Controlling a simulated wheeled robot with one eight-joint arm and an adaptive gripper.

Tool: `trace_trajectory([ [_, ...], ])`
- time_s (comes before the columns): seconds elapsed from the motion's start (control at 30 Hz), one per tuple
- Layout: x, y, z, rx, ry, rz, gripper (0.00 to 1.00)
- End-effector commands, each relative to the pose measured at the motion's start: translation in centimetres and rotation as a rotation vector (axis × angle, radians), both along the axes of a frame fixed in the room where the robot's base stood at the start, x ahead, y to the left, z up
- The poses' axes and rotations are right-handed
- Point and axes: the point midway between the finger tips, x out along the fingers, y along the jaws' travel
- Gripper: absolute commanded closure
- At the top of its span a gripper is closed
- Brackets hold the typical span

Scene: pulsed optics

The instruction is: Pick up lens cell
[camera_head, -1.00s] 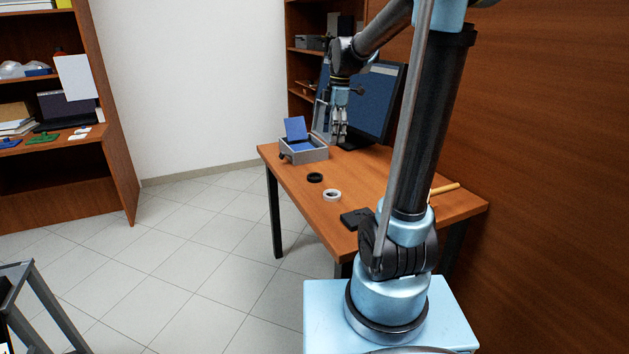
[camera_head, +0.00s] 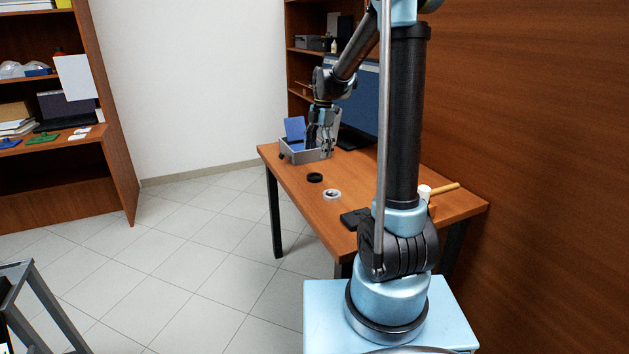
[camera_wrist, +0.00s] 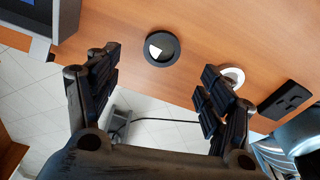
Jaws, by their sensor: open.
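The lens cell appears to be the black ring (camera_head: 315,177) lying flat on the wooden desk (camera_head: 292,193). In the wrist view this black ring (camera_wrist: 161,46) has a glassy centre with a bright reflection, and lies just beyond the space between my fingertips. My gripper (camera_head: 321,153) is over the desk by the grey box, up and behind the ring in the head view. In the wrist view my gripper (camera_wrist: 160,78) is open with nothing between its fingers. The ring is apart from both fingers.
A white ring (camera_head: 332,194) and a flat black device (camera_head: 355,218) lie nearer on the desk. A grey box (camera_head: 309,156) with a blue lid (camera_head: 295,129) stands beside my gripper. A monitor (camera_head: 362,105) is behind. Desk surface around the black ring is clear.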

Motion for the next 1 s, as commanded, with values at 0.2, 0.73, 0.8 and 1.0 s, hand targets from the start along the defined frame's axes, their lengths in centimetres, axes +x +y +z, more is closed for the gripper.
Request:
trace_trajectory([
  [0.2, -0.2, 0.4, -3.1, 0.000, 0.000, 0.000, 0.26],
  [0.73, -1.1, 0.9, -7.7, 0.000, 0.000, 0.001, 0.26],
  [0.8, -1.1, 1.0, -8.4, 0.000, 0.000, 0.001, 0.26],
  [1.0, -1.2, 1.0, -9.2, 0.000, 0.000, 0.000, 0.26],
])
